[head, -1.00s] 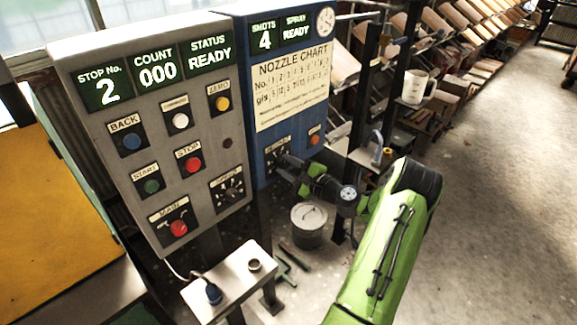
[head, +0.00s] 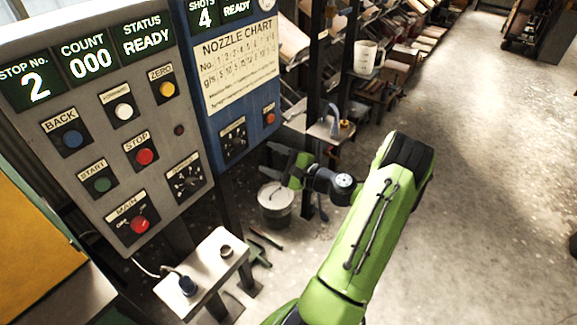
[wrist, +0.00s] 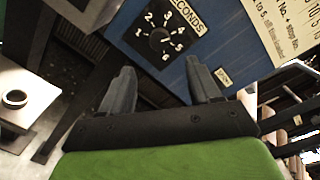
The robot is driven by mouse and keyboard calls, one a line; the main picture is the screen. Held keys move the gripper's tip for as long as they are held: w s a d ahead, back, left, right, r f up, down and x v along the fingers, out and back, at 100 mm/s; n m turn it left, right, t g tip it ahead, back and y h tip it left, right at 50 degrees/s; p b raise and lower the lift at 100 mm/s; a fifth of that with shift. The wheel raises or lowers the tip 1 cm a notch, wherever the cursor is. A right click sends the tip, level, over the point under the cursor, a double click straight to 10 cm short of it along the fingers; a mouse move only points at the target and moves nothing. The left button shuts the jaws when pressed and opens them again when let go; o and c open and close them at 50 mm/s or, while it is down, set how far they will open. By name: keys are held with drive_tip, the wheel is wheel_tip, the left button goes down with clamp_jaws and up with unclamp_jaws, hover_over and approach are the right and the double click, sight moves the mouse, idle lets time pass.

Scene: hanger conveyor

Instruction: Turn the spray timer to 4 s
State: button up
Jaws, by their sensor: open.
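The spray timer is a black dial with white numbers on the blue panel, low at its left in the head view (head: 233,138). The wrist view shows it closer (wrist: 160,41), with the word SECONDS above and numbers from 1 to 6 around a dark knob. The number its pointer marks is too small to read surely. My gripper (head: 270,161) is open and empty, to the right of the dial and apart from it. In the wrist view my two fingers (wrist: 162,92) stand apart below the dial, with nothing between them.
A grey panel (head: 111,127) with buttons and another dial (head: 187,183) stands left of the blue panel (head: 202,157). A lidded bucket (head: 275,207) is on the floor below my gripper. A small white stand (head: 215,262) is in front. Open floor lies right.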

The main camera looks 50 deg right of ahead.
drive_tip(key=s, duration=0.6)
drive_tip(key=shift+s+d, duration=0.2)
drive_tip(key=shift+s, duration=0.1)
drive_tip(key=shift+r, duration=0.1)
